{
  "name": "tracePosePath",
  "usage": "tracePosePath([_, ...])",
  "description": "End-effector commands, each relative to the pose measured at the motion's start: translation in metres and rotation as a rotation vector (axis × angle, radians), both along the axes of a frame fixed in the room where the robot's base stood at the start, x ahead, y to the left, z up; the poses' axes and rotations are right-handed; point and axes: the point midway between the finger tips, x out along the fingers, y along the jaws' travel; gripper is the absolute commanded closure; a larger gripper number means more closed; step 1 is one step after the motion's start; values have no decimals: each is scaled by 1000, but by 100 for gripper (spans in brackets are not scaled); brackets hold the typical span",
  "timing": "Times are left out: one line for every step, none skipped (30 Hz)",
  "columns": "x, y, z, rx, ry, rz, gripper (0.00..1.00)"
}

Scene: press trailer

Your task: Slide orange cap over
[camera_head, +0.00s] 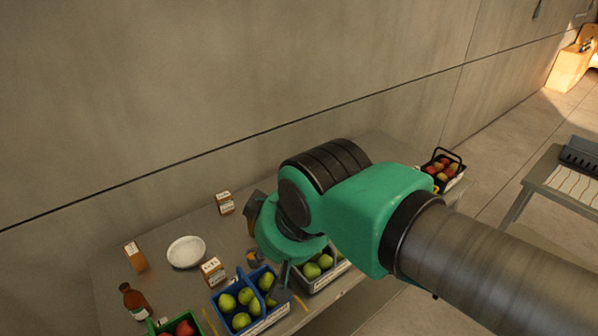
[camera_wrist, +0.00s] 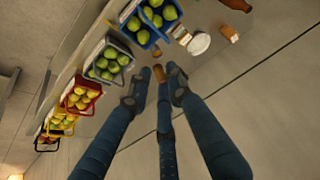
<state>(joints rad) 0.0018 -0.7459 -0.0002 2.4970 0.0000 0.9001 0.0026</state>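A small brownish-orange piece (camera_wrist: 159,73), which looks like the orange cap, stands on the table just beyond my fingertips in the wrist view. In the head view my green wrist hides most of the gripper.
The grey table (camera_head: 165,283) holds a white plate (camera_head: 186,252), small boxes (camera_head: 225,203) and a brown bottle (camera_head: 135,300). A blue crate (camera_head: 262,322) and a grey crate (camera_wrist: 112,44) of green fruit stand along the front edge. A concrete wall (camera_head: 200,90) runs behind.

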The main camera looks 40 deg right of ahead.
Motion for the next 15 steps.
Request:
tracePosePath([2,-1,2,1,2,-5,96])
tracePosePath([4,-1,3,2,3,-9,100])
tracePosePath([7,-2,4,4,6,-15,100])
tracePosePath([9,-3,6,6,8,-21,100])
tracePosePath([12,-4,7,7,11,-28,100])
tracePosePath([17,-6,10,11,15,-39,100])
tracePosePath([21,-8,12,13,18,-47,100])
tracePosePath([25,-9,15,16,21,-59,100])
tracePosePath([31,-12,18,20,27,-74,100])
tracePosePath([36,-14,20,23,31,-86,100])
tracePosePath([42,-17,23,27,35,-99,100])
tracePosePath([50,-20,26,32,42,-118,100])
tracePosePath([56,-23,29,36,46,-133,100])
tracePosePath([62,-26,32,40,50,-146,100])
tracePosePath([71,-30,35,46,57,-167,100])
